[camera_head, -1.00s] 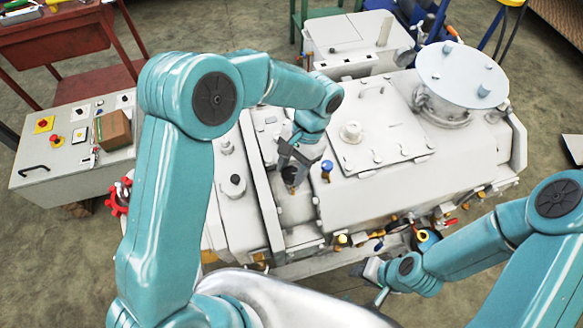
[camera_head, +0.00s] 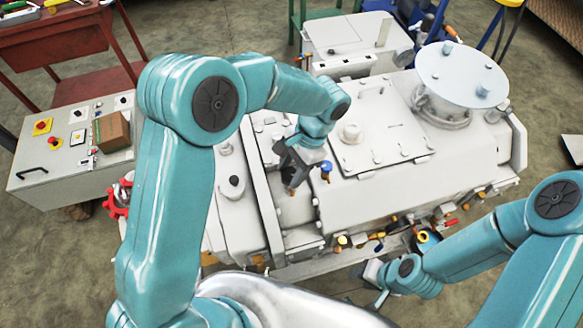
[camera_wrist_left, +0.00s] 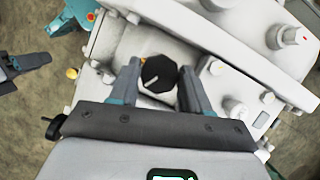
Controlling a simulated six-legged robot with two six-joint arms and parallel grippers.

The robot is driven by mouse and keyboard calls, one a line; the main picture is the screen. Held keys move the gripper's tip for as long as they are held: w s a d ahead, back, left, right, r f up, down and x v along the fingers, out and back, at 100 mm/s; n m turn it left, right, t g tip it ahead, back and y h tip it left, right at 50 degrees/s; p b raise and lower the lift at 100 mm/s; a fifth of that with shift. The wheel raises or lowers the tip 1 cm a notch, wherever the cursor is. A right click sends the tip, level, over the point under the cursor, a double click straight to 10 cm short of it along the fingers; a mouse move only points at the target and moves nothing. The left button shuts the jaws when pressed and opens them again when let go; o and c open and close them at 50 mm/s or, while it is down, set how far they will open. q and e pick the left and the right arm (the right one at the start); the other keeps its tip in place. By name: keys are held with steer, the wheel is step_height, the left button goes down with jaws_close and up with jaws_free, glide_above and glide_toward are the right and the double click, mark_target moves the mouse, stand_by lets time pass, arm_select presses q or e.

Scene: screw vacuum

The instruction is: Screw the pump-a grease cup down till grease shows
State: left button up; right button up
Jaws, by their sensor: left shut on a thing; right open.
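The grease cup (camera_wrist_left: 159,73) shows in the left wrist view as a black, many-sided cap with a white line across its top. My left gripper (camera_wrist_left: 160,82) has one finger on each side of the cap and is shut on it. In the head view the left gripper (camera_head: 291,183) points down at the pale pump body (camera_head: 297,207), and a small brass part (camera_head: 291,191) shows at its fingertips. The cap is mostly hidden there. No grease can be made out. My right gripper (camera_head: 376,277) is open, low and apart, near the machine's front edge.
A blue-capped brass fitting (camera_head: 326,171) stands just right of the left gripper. A red handwheel (camera_head: 118,198) is at the machine's left end. Coloured valves (camera_head: 377,235) line the front edge. A control box (camera_head: 75,150) and a red bench (camera_head: 65,42) stand to the left.

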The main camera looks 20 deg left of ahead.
arm_select(q)
steer(key=o, duration=1.1)
steer(key=shift+c, duration=0.2)
steer(key=shift+w+r, duration=0.1)
steer(key=v, duration=1.6)
steer(key=shift+r, duration=0.2)
